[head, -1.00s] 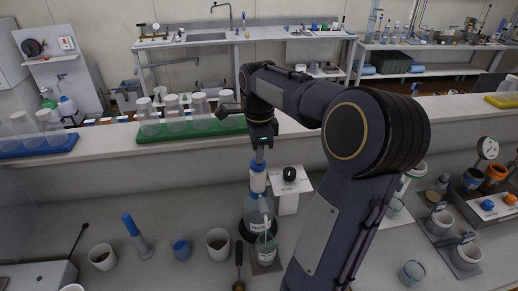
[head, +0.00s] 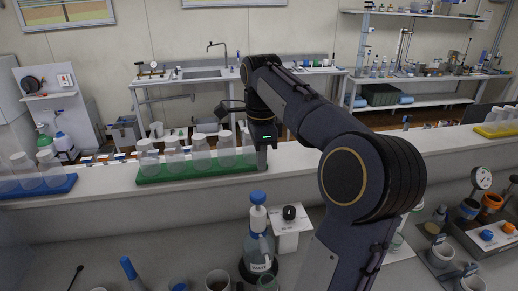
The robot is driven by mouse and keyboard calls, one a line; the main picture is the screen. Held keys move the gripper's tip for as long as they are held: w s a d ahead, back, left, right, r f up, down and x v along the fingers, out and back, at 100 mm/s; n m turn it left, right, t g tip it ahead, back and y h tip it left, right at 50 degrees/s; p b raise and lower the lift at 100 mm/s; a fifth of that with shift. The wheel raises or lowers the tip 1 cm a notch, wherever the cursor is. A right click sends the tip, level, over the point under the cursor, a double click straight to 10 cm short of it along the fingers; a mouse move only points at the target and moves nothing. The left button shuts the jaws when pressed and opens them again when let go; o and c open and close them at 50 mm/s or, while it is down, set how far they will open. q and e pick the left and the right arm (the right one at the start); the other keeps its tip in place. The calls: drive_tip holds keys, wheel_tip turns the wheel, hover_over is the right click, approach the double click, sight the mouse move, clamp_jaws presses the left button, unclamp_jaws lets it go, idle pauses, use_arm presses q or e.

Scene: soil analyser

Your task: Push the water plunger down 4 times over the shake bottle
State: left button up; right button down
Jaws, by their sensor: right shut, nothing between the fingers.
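The water bottle (head: 259,250) is clear, stands upright on a dark round base and has a printed label. On its top is the water plunger (head: 258,207), with a blue cap and a white collar. My right gripper (head: 262,168) is shut and empty, pointing down above the plunger with a visible gap between them. The shake bottle (head: 267,284) stands just in front of the water bottle; only its top shows at the bottom edge, the rest is out of frame. My left gripper is not in view.
A white box with a black knob (head: 289,213) stands right of the plunger. Behind is a raised ledge with a green rack (head: 190,173) of clear bottles, close to my gripper. Cups and a blue-handled tool (head: 130,268) stand at the front left.

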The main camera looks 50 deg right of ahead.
sight(257, 195)
drive_tip(key=r, duration=0.3)
drive_tip(key=shift+w+a, duration=0.15)
drive_tip(key=shift+a, duration=0.05)
drive_tip(key=shift+r, duration=0.1)
idle(0.5)
drive_tip(key=r, duration=0.2)
drive_tip(key=shift+w+a+r, duration=0.15)
drive_tip(key=shift+a+r, duration=0.05)
drive_tip(key=shift+r, duration=0.15)
drive_tip(key=shift+f, duration=0.15)
wheel_tip(257, 195, down, 14)
drive_tip(key=shift+r+p, duration=0.1)
drive_tip(key=shift+p, duration=0.25)
